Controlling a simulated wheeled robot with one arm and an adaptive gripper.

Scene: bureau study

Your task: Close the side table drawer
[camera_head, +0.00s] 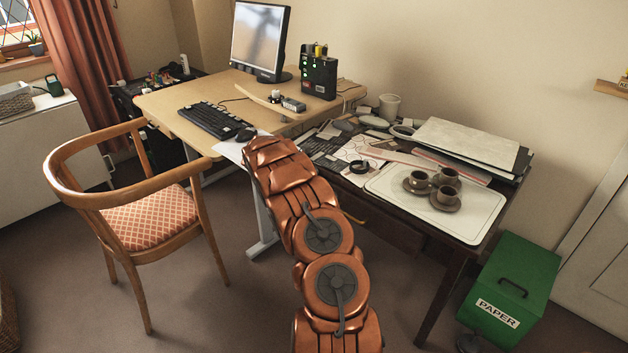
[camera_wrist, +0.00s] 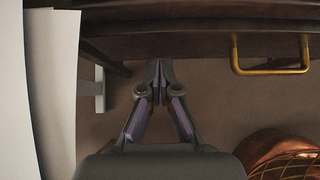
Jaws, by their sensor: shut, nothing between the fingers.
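The side table (camera_head: 452,242) is dark wood and stands at the right of the head view, against the wall. Its drawer (camera_head: 395,232) shows under the top, partly hidden behind my arm. In the wrist view the dark drawer front (camera_wrist: 200,46) runs across the top, with a brass handle (camera_wrist: 270,71) to the right. I cannot tell how far the drawer stands out. My gripper (camera_wrist: 160,66) is shut and empty, left of the handle, its tips close to the lower edge of the drawer front. Contact is unclear. The head view does not show my gripper clearly.
The tabletop carries a white tray (camera_head: 474,222) with several dark cups, plus papers and folders. A green paper bin (camera_head: 520,275) stands right of the table. A desk (camera_head: 180,105) and a wooden chair (camera_head: 150,215) are left. White sheets (camera_wrist: 50,95) hang at the wrist view's left.

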